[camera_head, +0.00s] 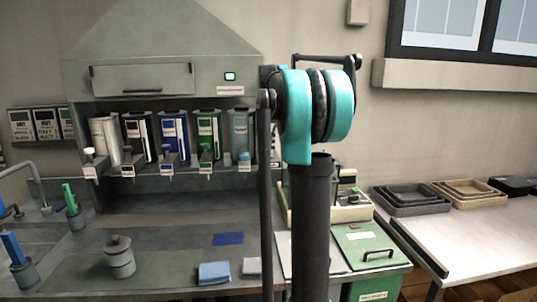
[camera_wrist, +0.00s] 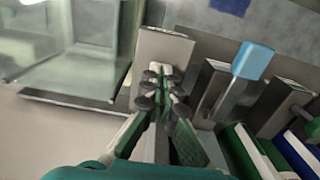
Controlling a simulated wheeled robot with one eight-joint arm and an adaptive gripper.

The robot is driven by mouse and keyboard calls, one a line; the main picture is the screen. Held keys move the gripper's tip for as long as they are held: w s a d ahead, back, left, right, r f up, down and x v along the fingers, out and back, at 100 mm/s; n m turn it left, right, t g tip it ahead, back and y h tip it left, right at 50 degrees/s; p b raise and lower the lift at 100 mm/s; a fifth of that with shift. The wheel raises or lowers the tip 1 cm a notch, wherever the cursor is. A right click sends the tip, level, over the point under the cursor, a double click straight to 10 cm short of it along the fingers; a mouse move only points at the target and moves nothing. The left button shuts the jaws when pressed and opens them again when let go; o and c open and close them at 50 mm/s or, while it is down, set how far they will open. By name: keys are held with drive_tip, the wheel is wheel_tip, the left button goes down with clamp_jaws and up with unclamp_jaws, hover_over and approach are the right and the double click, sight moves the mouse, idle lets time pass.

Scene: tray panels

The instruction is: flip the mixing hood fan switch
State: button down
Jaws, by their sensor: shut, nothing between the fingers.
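The mixing hood (camera_head: 160,55) is a grey tapered hood on the back wall at the left of the head view. A small dark switch (camera_head: 230,76) with a pale lit face is on its front, at the right end, above a white label. Its position up or down is too small to tell. My gripper (camera_wrist: 160,72) shows in the wrist view with its fingers together and empty, in front of a grey block. The switch is not seen in the wrist view. In the head view my arm hides the gripper.
Several coloured dispensers (camera_head: 173,138) stand in a row below the hood; some show in the wrist view. A clear glass-like box (camera_wrist: 75,50) lies left of my fingers. A lidded pot (camera_head: 119,257) and blue cloth (camera_head: 214,272) rest on the counter. Trays (camera_head: 410,205) stand at right.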

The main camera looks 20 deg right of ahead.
drive_tip(key=shift+r, duration=3.45)
